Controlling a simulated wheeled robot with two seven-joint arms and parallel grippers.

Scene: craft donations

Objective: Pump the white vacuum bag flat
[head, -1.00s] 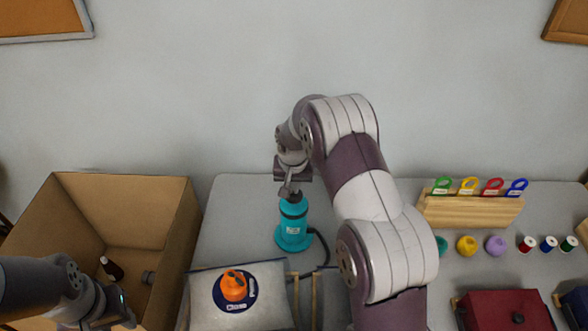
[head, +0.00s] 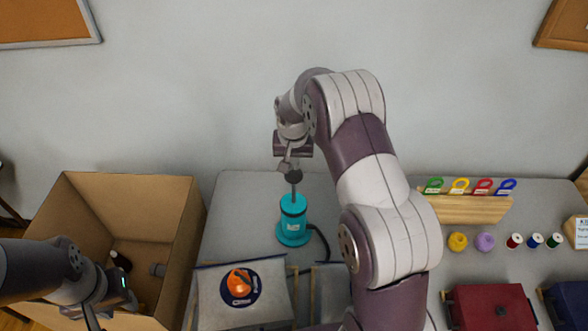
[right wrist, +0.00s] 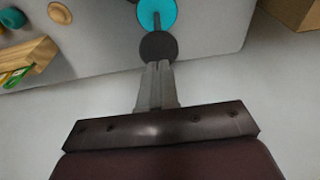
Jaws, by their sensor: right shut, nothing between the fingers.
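The white vacuum bag (head: 215,300) lies at the table's front left with an orange valve piece (head: 239,281) on a dark blue disc on top. I cannot tell how flat it is. The teal pump (head: 293,226) stands upright behind it, its thin rod raised and topped by a black knob (head: 294,177). My right gripper (head: 288,167) is shut and empty, pointing down at the knob. In the right wrist view its fingertips (right wrist: 158,68) meet the knob (right wrist: 158,46); contact is unclear. My left gripper (head: 92,318) is low by the box, its fingertips mostly out of frame.
A dark hose (head: 323,240) leaves the pump's right side. An open cardboard box (head: 183,240) with bottles stands left. A wooden rack (head: 460,209) with coloured rings, yarn balls, spools (head: 535,240) and a red case (head: 492,308) are at right. My right arm hides the table's middle.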

